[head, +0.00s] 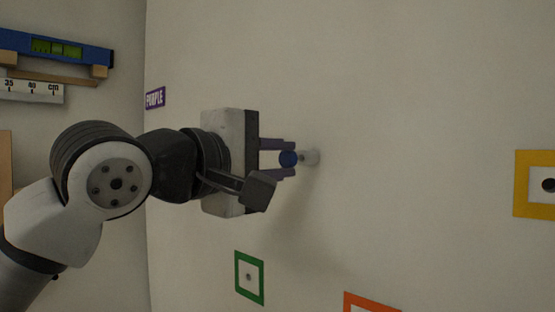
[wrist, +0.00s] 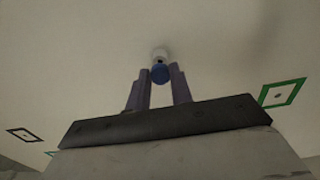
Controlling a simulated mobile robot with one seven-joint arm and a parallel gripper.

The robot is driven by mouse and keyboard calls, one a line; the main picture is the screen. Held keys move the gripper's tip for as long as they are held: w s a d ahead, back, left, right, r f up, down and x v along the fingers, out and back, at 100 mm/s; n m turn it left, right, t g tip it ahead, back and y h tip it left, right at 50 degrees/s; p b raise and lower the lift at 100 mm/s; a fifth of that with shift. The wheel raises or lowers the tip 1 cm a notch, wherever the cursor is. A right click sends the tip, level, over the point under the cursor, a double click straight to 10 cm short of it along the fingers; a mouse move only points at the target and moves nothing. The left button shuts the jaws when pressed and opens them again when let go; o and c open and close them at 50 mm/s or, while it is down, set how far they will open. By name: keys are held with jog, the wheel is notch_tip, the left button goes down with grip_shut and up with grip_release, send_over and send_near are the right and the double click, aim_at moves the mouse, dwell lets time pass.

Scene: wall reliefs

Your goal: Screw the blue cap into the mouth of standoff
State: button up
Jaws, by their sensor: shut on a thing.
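The blue cap (head: 288,159) is between the fingertips of my gripper (head: 290,160), which is shut on it. The standoff (head: 311,157) is a short pale cylinder on the wall, just to the right of the cap in the head view. In the wrist view the blue cap (wrist: 159,74) lies beyond my gripper's purple fingers (wrist: 160,85), in line with the pale standoff (wrist: 160,54). A small dark spot shows between the cap and the standoff there. I cannot tell whether the cap touches the standoff's mouth.
On the wall are a green frame (head: 249,277), an orange frame (head: 368,304) and a yellow frame (head: 535,184) with a dark hole. A purple label (head: 155,98) is near the corner. A blue level (head: 57,48) and a ruler (head: 30,90) hang on the left wall.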

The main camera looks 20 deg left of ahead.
jog(key=shift+x, duration=0.8)
jog(key=o, duration=1)
jog(key=b+v, duration=0.4)
jog(key=v, duration=0.9)
jog(key=shift+s, duration=0.4)
